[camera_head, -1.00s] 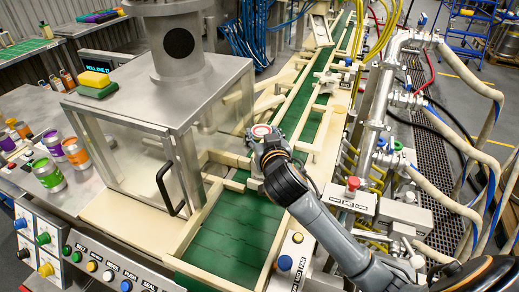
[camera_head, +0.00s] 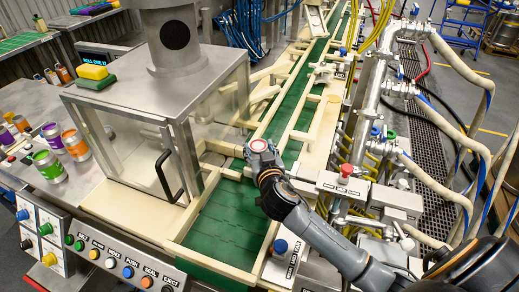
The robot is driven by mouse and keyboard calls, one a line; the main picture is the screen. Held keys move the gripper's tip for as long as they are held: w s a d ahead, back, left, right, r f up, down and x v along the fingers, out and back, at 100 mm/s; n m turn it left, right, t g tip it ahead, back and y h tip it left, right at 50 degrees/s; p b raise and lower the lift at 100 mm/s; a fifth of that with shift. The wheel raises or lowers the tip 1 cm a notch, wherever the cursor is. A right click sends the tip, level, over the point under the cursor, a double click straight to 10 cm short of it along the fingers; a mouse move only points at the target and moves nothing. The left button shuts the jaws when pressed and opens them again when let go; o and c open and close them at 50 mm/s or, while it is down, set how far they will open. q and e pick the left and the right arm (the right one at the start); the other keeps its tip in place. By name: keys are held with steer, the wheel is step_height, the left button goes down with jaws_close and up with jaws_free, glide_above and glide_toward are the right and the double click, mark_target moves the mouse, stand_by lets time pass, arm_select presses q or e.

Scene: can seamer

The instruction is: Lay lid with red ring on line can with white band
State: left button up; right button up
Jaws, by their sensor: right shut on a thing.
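The lid with the red ring (camera_head: 260,145) lies level, its pale top facing up, over the green conveyor (camera_head: 228,222). My right gripper (camera_head: 261,157) is shut on this lid and holds it from the near side. The wrist and fingers hide what is directly beneath, so I cannot tell whether a can stands there. No can with a white band can be made out. My left gripper is not in view.
A clear-walled seamer (camera_head: 140,160) with a black handle stands just left of the conveyor. Cream guide rails (camera_head: 238,274) edge the belt. Pipes and a red-button box (camera_head: 345,172) crowd the right. Cans with coloured bands (camera_head: 75,144) stand on the left bench.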

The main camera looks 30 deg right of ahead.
steer(key=shift+s+f, duration=0.15)
steer(key=shift+f, duration=0.5)
steer(key=o, duration=0.7)
steer(key=shift+o, duration=0.2)
steer(key=shift+r, duration=0.4)
steer(key=shift+r+p, duration=0.45)
steer(key=shift+r, duration=0.05)
steer(key=shift+s+a+f+b, duration=0.25)
steer(key=shift+s+f+b, duration=0.1)
steer(key=shift+s+b, duration=0.15)
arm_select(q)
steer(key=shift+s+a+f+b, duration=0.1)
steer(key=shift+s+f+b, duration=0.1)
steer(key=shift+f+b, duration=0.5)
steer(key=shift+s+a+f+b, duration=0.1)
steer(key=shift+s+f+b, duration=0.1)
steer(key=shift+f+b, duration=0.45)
arm_select(e)
steer(key=v, duration=1)
steer(key=shift+s+r, duration=0.35)
steer(key=shift+s, duration=0.05)
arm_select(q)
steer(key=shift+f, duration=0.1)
